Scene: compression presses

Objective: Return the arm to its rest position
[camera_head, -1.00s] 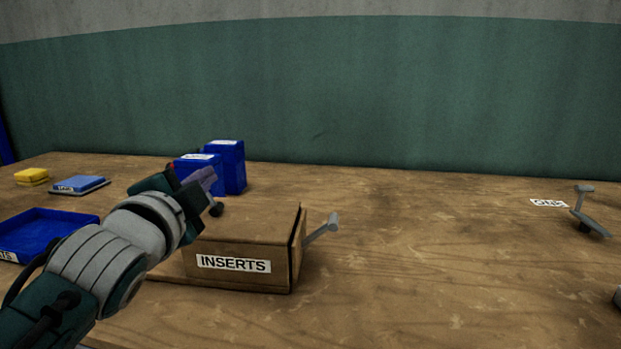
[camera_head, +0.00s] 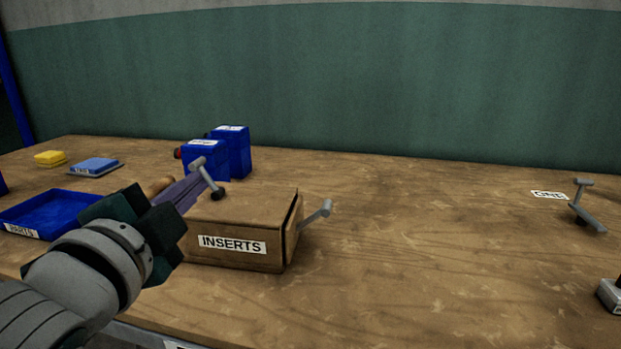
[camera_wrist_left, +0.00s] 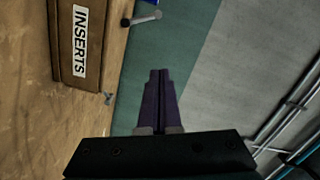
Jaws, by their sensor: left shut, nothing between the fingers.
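My left gripper (camera_head: 203,181) comes in from the lower left in the head view. Its purple fingers are shut with nothing between them, and they appear beside the upper left of the cardboard box labelled INSERTS (camera_head: 238,207). In the left wrist view the closed fingers (camera_wrist_left: 159,74) point at the green and grey wall, clear of the box (camera_wrist_left: 98,50), which stands at the upper left there. My right gripper is not in view.
Grey levers (camera_head: 318,213) stick out near the box. Blue containers (camera_head: 231,150) stand behind it. A blue tray (camera_head: 52,232), a light blue pad (camera_head: 96,166) and a yellow block (camera_head: 50,157) lie at the left. Another lever (camera_head: 588,218) is at the right. The middle of the wooden table is clear.

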